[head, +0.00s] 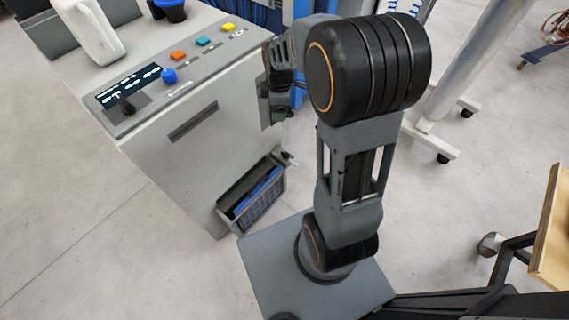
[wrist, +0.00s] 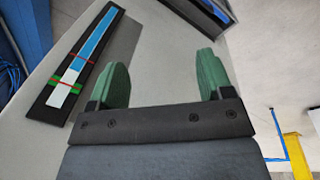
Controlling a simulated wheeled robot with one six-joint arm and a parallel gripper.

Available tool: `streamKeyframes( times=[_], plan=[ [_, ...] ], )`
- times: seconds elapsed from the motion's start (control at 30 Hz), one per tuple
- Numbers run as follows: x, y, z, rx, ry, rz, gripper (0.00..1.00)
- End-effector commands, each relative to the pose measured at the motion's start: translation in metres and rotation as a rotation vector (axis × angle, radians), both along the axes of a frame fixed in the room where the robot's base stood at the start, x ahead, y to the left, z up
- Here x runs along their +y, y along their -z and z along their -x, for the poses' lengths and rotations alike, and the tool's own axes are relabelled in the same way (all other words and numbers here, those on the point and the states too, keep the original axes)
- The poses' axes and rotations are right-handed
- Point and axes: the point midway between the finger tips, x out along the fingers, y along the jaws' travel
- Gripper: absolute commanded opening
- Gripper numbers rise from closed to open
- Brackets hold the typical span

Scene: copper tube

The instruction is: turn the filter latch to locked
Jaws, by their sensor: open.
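No part in view can be surely told as the filter latch. A small grey and dark fitting (head: 287,158) sticks out at the cabinet's lower right edge, above the open bin, too small to read. My gripper (head: 278,116) is beside the right side of the grey cabinet (head: 190,160), partly hidden behind my arm. In the wrist view its two green fingertips (wrist: 163,80) are spread apart, with nothing between them but the pale cabinet face behind.
A dark bin (head: 262,200) with blue contents is at the cabinet's lower right. A blue and white gauge strip (wrist: 82,65) shows in the wrist view. The cabinet top carries a black lever (head: 125,104), a blue knob (head: 169,75), coloured buttons and a white jug (head: 88,28).

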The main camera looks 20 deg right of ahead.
Motion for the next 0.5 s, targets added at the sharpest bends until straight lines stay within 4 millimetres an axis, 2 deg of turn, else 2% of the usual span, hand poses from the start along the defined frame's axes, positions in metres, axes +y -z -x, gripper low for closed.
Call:
streamKeyframes(
  times=[0.03,0.2,0.33,0.5],
  plan=[
    [-0.009,0.054,-0.014,0.030,-0.110,0.011,0.73],
    [-0.031,0.148,-0.045,0.084,-0.462,0.034,0.73],
    [-0.044,0.199,-0.057,0.110,-0.649,0.038,0.73],
    [-0.052,0.236,-0.064,0.126,-0.784,0.038,0.73]
  ],
)
